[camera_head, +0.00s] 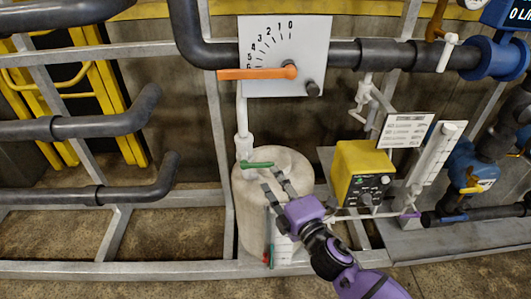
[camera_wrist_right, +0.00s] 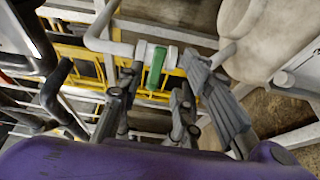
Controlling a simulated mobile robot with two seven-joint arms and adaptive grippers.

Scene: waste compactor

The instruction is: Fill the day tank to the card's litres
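The day tank (camera_head: 248,205) is a pale beige cylinder standing on the floor behind the grey frame; it also shows in the wrist view (camera_wrist_right: 275,40). A white pipe with a valve comes down to its top, and the valve's green handle (camera_head: 257,164) points right. My right gripper (camera_head: 273,180) is in front of the tank, fingers apart and empty, just below the handle. In the wrist view the green handle (camera_wrist_right: 155,70) appears between and beyond the open fingers. The card (camera_head: 405,130) is a white printed sign, too small to read surely. My left gripper is out of view.
A white dial board (camera_head: 300,40) with an orange pointer (camera_head: 258,73) hangs above the tank. A yellow control box (camera_head: 362,165) stands to its right. A blue display (camera_head: 508,14), a blue pump and dark pipes crowd the right. Grey rails run along the front.

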